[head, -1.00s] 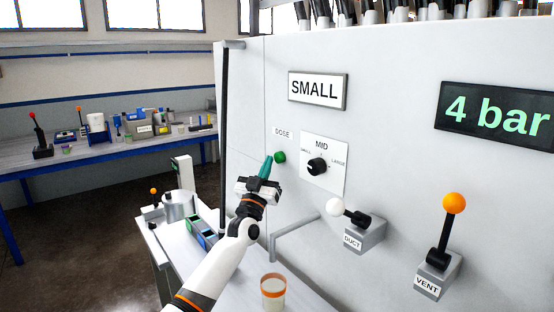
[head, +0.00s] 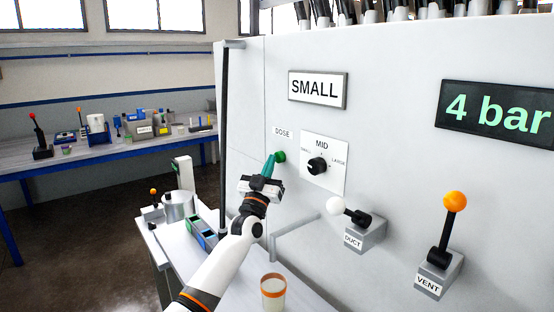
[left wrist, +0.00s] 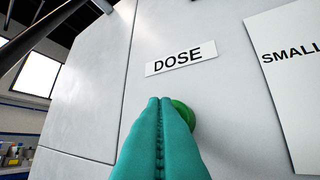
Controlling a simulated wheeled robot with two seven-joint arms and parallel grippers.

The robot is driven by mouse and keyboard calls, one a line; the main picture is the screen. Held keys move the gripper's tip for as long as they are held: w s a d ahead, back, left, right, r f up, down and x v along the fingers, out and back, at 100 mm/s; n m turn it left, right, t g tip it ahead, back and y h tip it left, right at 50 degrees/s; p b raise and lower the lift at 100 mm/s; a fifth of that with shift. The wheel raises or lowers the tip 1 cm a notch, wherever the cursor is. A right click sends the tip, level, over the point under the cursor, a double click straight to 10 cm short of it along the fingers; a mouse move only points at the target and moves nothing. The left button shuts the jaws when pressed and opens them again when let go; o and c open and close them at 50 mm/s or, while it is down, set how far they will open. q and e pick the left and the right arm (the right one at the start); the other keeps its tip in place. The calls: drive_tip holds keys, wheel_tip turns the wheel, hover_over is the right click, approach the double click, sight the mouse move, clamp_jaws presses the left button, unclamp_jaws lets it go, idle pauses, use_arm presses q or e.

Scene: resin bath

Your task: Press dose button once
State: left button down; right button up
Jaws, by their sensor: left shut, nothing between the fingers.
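The green dose button (head: 281,156) sits on the pale panel, below the DOSE label (head: 283,133). My left gripper (head: 270,158) is shut and empty, its teal fingertips at the left side of the button. In the left wrist view the closed fingertips (left wrist: 163,101) overlap the green button (left wrist: 184,113) and hide its left part. The DOSE label (left wrist: 181,58) is above them. I cannot tell whether the fingertips touch the button or whether it is pushed in. My right gripper does not show.
Right of the button is a size dial (head: 317,166). Further right are the white-knobbed DUCT lever (head: 343,210) and the orange-knobbed VENT lever (head: 447,230). A SMALL sign (head: 318,89) and a 4 bar display (head: 497,113) are above. A cup (head: 273,292) stands on the bench below.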

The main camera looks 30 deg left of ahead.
use_arm(q)
drive_tip(key=shift+w+d+b, duration=0.2)
drive_tip(key=shift+w+b, duration=0.1)
drive_tip(key=shift+w, duration=0.15)
idle(0.4)
drive_tip(key=shift+s, duration=0.1)
drive_tip(key=shift+s+a+p, duration=0.3)
drive_tip(key=shift+s+p, duration=0.3)
drive_tip(key=shift+s, duration=0.15)
drive_tip(key=s+p, duration=0.1)
drive_tip(key=s+a, duration=0.1)
drive_tip(key=s, duration=0.1)
drive_tip(key=s+a+p, duration=0.1)
drive_tip(key=shift+s+p, duration=0.3)
drive_tip(key=shift+p, duration=0.05)
drive_tip(key=shift+f, duration=0.1)
idle(0.8)
